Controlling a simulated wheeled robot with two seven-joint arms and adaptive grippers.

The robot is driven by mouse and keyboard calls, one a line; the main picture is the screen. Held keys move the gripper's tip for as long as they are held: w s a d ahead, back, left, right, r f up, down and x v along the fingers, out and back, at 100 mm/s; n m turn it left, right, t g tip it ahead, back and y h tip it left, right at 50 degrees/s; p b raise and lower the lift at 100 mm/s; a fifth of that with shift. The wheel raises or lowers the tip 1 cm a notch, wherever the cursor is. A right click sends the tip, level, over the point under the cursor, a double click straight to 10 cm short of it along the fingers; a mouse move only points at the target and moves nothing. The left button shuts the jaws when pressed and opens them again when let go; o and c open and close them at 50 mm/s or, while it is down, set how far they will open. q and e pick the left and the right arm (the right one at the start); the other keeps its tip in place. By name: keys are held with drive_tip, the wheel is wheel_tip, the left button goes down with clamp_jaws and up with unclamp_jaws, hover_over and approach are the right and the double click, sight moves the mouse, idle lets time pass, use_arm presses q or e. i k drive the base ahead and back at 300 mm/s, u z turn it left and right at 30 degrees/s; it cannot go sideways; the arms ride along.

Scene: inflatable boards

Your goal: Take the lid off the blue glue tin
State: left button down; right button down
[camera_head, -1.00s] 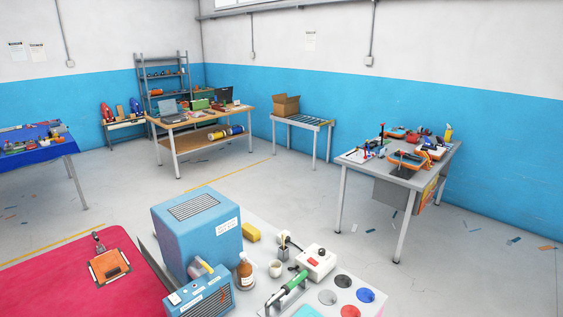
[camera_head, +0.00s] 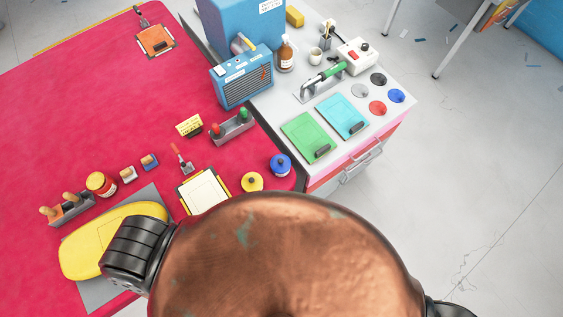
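A blue tin (camera_head: 281,165) stands on the red table (camera_head: 100,110), near its right edge. It has a light band on its side and a dark knob on top, so its lid appears to be on. A yellow tin (camera_head: 252,182) with a dark knob stands just left of it. Neither of my grippers shows. Dark arm parts of mine show at the lower left and lower right, and my copper-coloured body fills the bottom middle, hiding the table's near part.

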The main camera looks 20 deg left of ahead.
sight(280, 163)
drive_tip(key=u, duration=1.15)
drive_tip(key=k, duration=1.55)
drive_tip(key=z, duration=0.6)
